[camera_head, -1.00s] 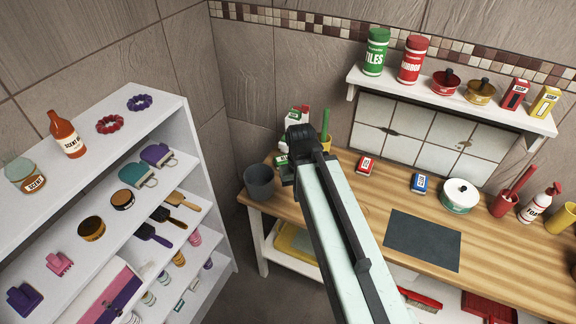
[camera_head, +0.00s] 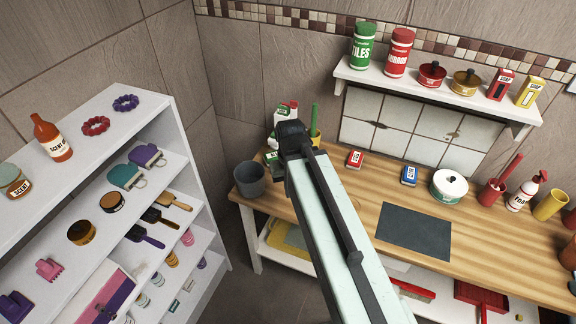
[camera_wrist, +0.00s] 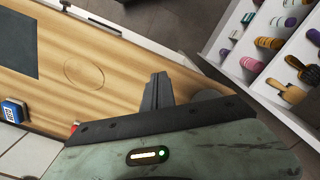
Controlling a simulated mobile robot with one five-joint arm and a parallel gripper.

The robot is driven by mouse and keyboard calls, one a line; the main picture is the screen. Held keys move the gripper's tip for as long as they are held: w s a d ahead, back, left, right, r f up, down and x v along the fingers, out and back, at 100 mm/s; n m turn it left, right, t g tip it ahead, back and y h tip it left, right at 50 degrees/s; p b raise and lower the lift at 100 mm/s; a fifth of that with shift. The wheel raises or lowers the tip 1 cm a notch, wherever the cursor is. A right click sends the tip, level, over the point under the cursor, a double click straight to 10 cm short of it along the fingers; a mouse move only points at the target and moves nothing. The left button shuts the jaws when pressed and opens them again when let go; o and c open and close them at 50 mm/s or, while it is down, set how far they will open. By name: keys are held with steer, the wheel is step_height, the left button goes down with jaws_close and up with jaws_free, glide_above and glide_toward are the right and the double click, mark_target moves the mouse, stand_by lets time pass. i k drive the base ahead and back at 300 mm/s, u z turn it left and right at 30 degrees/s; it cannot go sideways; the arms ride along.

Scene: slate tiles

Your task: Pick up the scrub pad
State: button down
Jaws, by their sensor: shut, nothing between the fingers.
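I cannot tell for certain which item is the scrub pad. Small labelled blocks lie on the wooden counter: a red one (camera_head: 355,160), a blue one (camera_head: 409,175) and a green-and-white one (camera_head: 272,156) partly hidden behind my arm's end. The blue block also shows at the left edge of the wrist view (camera_wrist: 13,112), and a sliver of red (camera_wrist: 75,127) shows behind my wrist. My gripper (camera_wrist: 158,90) is shut and empty, above the counter's left part. In the head view my dark arm end covers the area near the green block, and the fingertips are not clear.
A grey bucket (camera_head: 249,179) stands at the counter's left end. A dark mat (camera_head: 414,231) and a white pot (camera_head: 449,187) lie to the right. A white shelf unit (camera_head: 185,120) stands on the left. A wall shelf (camera_head: 436,90) hangs above the counter.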

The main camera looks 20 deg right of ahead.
mark_target(271, 156)
steer(key=k, duration=1)
steer(key=z, duration=0.6)
steer(key=i, duration=1.35)
steer(key=u, duration=2.85)
steer(key=i, duration=0.5)
